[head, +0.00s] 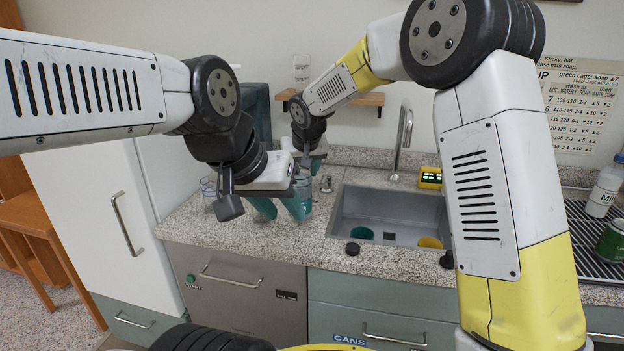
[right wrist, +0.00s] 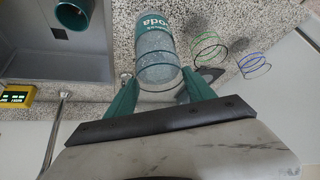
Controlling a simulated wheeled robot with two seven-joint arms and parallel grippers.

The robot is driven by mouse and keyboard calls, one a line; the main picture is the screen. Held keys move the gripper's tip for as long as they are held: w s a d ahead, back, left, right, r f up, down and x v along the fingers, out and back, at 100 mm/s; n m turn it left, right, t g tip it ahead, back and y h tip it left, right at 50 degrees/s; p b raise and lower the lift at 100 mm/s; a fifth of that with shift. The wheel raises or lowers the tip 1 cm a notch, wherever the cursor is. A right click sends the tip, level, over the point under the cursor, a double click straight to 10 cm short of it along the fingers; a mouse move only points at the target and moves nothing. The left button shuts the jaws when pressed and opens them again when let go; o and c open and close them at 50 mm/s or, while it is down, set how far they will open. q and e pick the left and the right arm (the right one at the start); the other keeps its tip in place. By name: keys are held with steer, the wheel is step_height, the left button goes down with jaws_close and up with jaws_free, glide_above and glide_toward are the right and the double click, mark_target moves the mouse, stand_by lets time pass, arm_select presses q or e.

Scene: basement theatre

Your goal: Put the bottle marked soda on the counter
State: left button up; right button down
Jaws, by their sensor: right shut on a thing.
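The bottle marked soda (right wrist: 155,50), clear with a teal label reading "oda", is between the teal fingers of my right gripper (right wrist: 160,88). My right gripper is shut on it. In the head view the bottle (head: 304,184) is over the left part of the speckled counter (head: 300,240), left of the sink. I cannot tell whether its base touches the counter. My left gripper (head: 278,208) is in front of the bottle in the head view, its two teal fingers apart with nothing seen between them. It hides part of the bottle and counter.
The sink (head: 388,212) with a tap (head: 402,140) is right of the bottle. Thin wire-like rings (right wrist: 208,48) stand beside the bottle. A yellow display box (head: 430,177) is behind the sink. A milk bottle (head: 604,188) and green can (head: 611,241) are far right.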

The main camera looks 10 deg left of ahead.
steer(key=shift+d+x, duration=0.2)
steer(key=shift+x, duration=0.8)
steer(key=shift+d+x, duration=0.15)
steer(key=shift+x, duration=0.85)
steer(key=shift+f, duration=0.2)
steer(key=shift+c, duration=1.8)
jaws_free()
steer(key=shift+s+f, duration=0.1)
